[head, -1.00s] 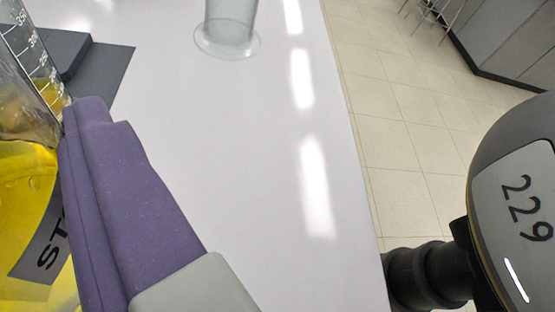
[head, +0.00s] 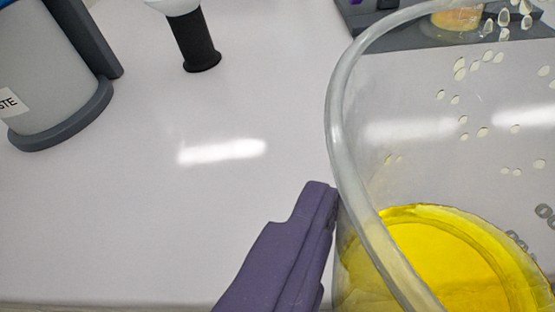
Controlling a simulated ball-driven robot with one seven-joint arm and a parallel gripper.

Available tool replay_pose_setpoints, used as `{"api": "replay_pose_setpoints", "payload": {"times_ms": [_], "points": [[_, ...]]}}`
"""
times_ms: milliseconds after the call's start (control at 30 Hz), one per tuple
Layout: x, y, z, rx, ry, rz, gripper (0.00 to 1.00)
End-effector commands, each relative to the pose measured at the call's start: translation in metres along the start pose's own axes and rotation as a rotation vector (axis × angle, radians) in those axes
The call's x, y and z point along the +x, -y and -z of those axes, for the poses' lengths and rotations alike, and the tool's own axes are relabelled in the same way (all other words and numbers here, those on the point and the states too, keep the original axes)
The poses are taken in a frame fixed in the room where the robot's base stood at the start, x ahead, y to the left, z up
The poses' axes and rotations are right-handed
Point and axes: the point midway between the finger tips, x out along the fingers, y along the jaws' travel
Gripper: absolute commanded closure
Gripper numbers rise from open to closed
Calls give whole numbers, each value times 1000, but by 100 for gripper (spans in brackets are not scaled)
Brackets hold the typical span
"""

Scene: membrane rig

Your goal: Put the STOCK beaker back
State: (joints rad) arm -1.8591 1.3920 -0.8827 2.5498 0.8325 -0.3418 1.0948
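A large clear beaker (head: 440,250) with yellow liquid fills the right of the view, very close, seen over its rim. Its STOCK label does not show from here; some grey markings show at the far right. Pale spots show across its clear wall. One purple finger of my gripper (head: 290,250) lies against the beaker's left side. The other finger is out of view. The gripper appears shut on the beaker, which hides the grip. A dark grey flat base (head: 358,18) lies on the table at the top right, partly seen through the beaker.
A grey container (head: 45,60) with a dark frame and a label ending in "STE" stands at the upper left. A black post (head: 193,45) with a pale top stands at the top. The white table (head: 130,220) is clear in the left and middle.

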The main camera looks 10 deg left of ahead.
Motion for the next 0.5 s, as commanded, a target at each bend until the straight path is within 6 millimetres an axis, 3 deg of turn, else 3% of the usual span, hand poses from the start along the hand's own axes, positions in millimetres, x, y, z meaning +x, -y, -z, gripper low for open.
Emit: {"api": "replay_pose_setpoints", "payload": {"times_ms": [33,167,500], "points": [[7,3,-8,4,0,-1,56],[17,10,-6,5,0,-3,56],[73,65,17,3,-3,-4,56]]}}
